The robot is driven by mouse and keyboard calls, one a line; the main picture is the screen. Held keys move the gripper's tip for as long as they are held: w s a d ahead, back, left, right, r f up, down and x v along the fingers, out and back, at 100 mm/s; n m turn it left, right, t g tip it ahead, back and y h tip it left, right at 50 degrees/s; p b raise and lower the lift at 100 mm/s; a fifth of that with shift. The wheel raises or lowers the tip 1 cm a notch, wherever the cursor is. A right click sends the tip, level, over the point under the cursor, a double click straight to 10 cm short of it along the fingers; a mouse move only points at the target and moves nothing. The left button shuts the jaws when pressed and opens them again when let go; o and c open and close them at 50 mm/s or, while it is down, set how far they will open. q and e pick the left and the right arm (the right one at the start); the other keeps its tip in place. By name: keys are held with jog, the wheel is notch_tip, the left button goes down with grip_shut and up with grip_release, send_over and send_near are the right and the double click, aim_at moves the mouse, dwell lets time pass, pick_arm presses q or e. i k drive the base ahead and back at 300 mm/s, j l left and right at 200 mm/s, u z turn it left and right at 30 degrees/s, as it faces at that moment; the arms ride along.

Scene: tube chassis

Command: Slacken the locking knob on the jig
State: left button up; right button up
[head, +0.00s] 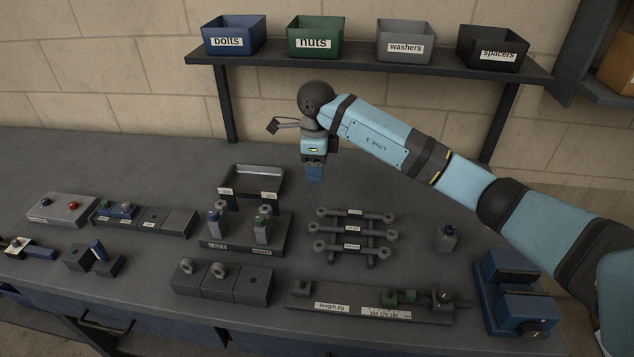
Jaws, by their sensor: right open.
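The length jig (340,305) is a long dark plate with white labels, lying near the front edge of the bench. My right gripper (316,174) is open, pointing down above the back of the bench, well behind and above the jig. It touches nothing that I can see. My left gripper is out of view.
A rack of labelled rods (352,228) lies between my right gripper and the jig. A tray (252,182) stands at the back.

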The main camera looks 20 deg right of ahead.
aim_at(444, 295)
jog(key=z, duration=1.05)
